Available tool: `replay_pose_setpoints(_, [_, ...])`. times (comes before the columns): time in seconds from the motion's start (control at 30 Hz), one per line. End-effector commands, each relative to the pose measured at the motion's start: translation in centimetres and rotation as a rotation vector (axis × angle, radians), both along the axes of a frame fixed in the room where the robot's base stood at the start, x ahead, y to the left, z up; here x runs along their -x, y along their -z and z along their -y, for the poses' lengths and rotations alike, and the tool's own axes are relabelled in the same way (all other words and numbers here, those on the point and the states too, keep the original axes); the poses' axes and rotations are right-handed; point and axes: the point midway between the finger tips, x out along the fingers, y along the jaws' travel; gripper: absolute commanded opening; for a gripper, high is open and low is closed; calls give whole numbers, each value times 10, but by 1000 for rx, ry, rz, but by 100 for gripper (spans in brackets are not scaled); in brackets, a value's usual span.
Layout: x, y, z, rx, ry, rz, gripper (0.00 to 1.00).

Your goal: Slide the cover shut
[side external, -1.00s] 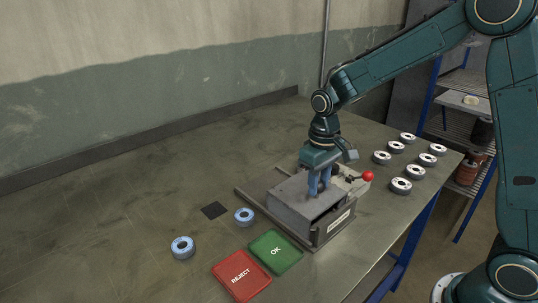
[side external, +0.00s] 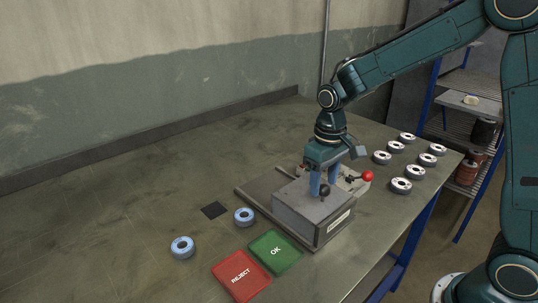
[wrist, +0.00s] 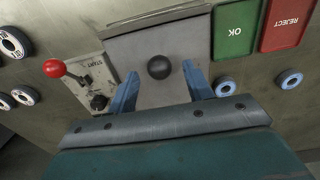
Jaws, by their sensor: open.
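The grey cover (side external: 299,203) is a flat plate lying over the box of the metal fixture (side external: 322,232), and no opening shows at its top. A dark round knob (side external: 324,191) stands on the cover and also shows in the wrist view (wrist: 160,67). My gripper (side external: 323,182) is low over the cover with its blue fingers apart. In the wrist view, one finger is on each side of the knob, with gaps visible between knob and fingers. The box's inside is hidden.
A red-knobbed lever (side external: 367,176) and START panel (wrist: 93,80) are beside the cover. Green OK (side external: 275,251) and red REJECT (side external: 241,275) pads lie in front. Two blue-ringed discs (side external: 244,217) are to the left, several discs (side external: 401,186) to the right. The bench's back left is clear.

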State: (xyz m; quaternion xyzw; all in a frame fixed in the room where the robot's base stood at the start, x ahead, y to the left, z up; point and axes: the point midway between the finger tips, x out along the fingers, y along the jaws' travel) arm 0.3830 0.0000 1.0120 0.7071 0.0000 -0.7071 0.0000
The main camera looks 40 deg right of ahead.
Motion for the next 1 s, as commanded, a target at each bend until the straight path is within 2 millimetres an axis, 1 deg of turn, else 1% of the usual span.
replay_pose_setpoints(0.1, [0, -11, 0, 0, 0, 3, 51])
replay_pose_setpoints(0.7, [0, -61, 0, 0, 0, 2, 51])
replay_pose_setpoints(0.83, [0, -66, 0, 0, 0, 1, 51])
replay_pose_setpoints(1.0, [0, -66, 0, 0, 0, 0, 51])
